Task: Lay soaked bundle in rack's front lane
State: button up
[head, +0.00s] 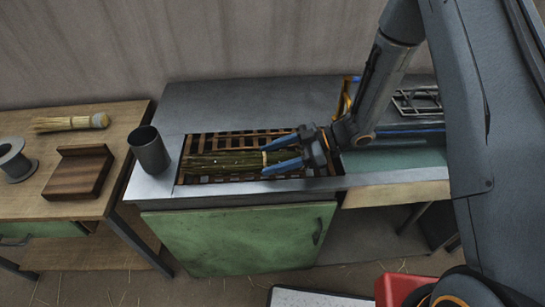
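A greenish straw bundle (225,162) lies lengthwise left to right in the slatted brown rack (215,142) sunk in the metal bench top. A pale band (264,158) wraps it near its right end. Bare slats show behind the bundle and a narrow strip in front of it. I cannot tell the lane dividers clearly. My gripper (264,160) comes in from the right with its two blue fingers spread, one behind and one in front of the bundle's banded end. The fingers look apart from the bundle. Part of the bundle's right end is hidden by my gripper.
A dark grey cup (149,151) stands left of the rack. A wooden side table (118,125) holds a pale brush bundle (70,122), a dark wooden block (80,173) and a grey spool (14,160). A wire rack (417,101) lies at the right. A green cabinet door (235,238) is below.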

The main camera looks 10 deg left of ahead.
jog(key=shift+r, duration=0.1)
jog(key=shift+w+d+r, duration=0.1)
jog(key=shift+r, duration=0.1)
jog(key=b+v, duration=0.3)
jog(key=v, duration=0.7)
jog(key=shift+d, duration=0.2)
jog(key=shift+w+d+r+b, duration=0.1)
jog(key=shift+d+r+b, duration=0.25)
jog(key=shift+d, duration=0.25)
